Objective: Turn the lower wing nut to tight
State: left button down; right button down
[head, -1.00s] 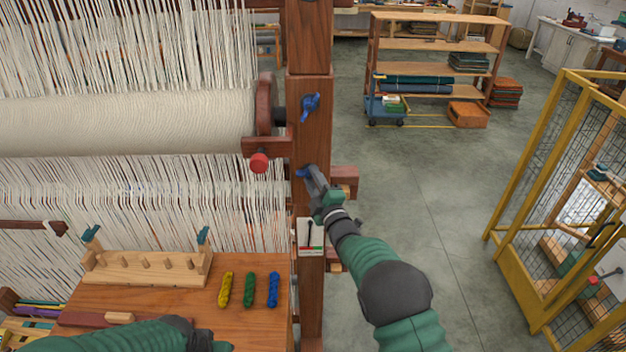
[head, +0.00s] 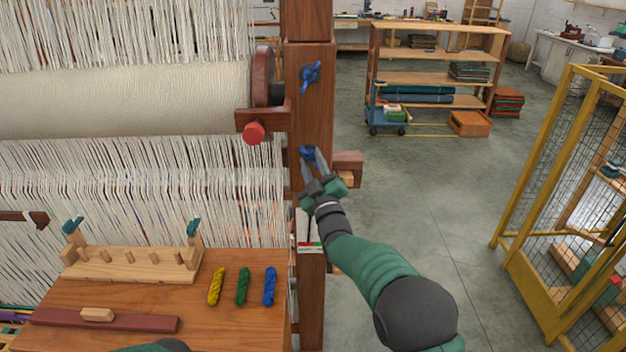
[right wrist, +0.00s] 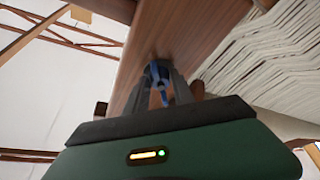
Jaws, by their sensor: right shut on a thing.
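The lower wing nut (head: 306,152) is blue and sits on the loom's wooden post (head: 313,115). My right gripper (head: 311,160) is shut on it, with one finger on each side. The right wrist view shows the blue nut (right wrist: 158,85) between the two dark fingers; they hide part of it. The upper wing nut (head: 310,76) is blue too and stands higher on the same post, apart from the gripper. Below the gripper is a small card with a green and red strip (head: 310,247), partly hidden by my arm. Only a bit of my left arm shows at the bottom edge, without its gripper.
A red knob (head: 253,132) sticks out left of the post. Yellow, green and blue skeins (head: 242,287) lie on the wooden bench (head: 215,325) beside a pegged rack (head: 130,264). A yellow mesh cage (head: 515,170) stands at right. The floor between is clear.

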jog(key=m+h+b, duration=0.2)
jog(key=m, duration=0.2)
jog(key=m+t+h+b, duration=0.1)
jog(key=m+h+b, duration=0.1)
jog(key=m, duration=0.3)
jog(key=a+m+h+b, duration=0.1)
jog(key=m+h+b, duration=0.2)
jog(key=m+b, duration=0.1)
jog(key=shift+f+m, duration=0.3)
jog(key=shift+m, duration=0.4)
jog(key=shift+r+m+g+h, duration=0.15)
jog(key=shift+m+h, duration=0.45)
jog(key=shift+m, duration=0.6)
jog(key=shift+f+m+g+h, duration=0.15)
jog(key=shift+m+h, duration=0.45)
jog(key=shift+m, duration=0.6)
jog(key=shift+r+m, duration=0.1)
jog(key=shift+m, duration=0.2)
jog(key=c, duration=1.1)
grip_release()
jog(key=shift+w+a, duration=0.1)
